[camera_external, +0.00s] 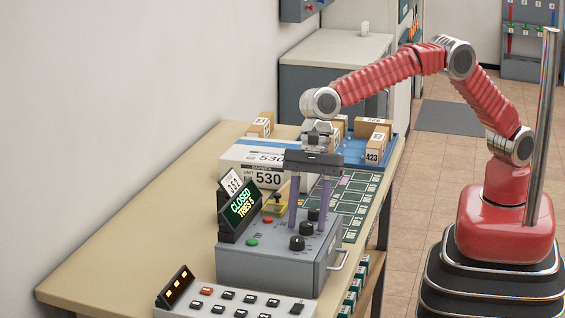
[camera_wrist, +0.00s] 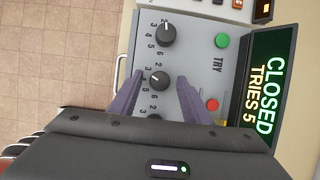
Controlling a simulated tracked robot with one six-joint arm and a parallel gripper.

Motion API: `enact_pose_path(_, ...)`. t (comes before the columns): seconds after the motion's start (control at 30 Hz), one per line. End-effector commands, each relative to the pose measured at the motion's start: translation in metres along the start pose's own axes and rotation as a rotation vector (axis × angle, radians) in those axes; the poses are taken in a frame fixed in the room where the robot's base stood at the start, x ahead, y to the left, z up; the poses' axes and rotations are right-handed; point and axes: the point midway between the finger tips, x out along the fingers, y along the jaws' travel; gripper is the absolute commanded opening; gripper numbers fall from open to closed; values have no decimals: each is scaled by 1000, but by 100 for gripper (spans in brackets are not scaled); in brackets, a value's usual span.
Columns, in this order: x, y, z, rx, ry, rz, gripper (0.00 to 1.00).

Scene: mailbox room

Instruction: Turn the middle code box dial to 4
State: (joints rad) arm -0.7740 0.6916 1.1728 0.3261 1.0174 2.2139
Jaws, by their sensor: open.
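The grey code box (camera_external: 265,265) stands on the table with three black dials on its sloped top. The middle dial (camera_external: 306,228) also shows in the wrist view (camera_wrist: 158,80), with a white pointer mark and printed digits around it. My gripper (camera_external: 307,229) is open, its purple fingers pointing down over the box. In the wrist view the fingertips (camera_wrist: 158,76) lie on either side of the middle dial, with gaps; contact is not clear. The near dial (camera_external: 297,243) is fully visible in the wrist view; the third is partly hidden by my gripper. The dial's exact setting is hard to read.
The sign (camera_external: 240,208) on the box reads CLOSED, TRIES 5. A green TRY button (camera_wrist: 222,41) and a red button (camera_wrist: 212,104) sit beside the dials. A white 530 carton (camera_external: 262,160) stands behind. A button panel (camera_external: 240,304) lies in front.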

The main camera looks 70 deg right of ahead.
Motion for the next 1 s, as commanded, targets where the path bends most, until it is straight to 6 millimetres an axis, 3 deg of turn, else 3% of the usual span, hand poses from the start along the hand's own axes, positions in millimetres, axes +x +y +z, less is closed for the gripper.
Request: enact_pose_path(1.0, -140, -1, 0, -22, 1, 2, 44)
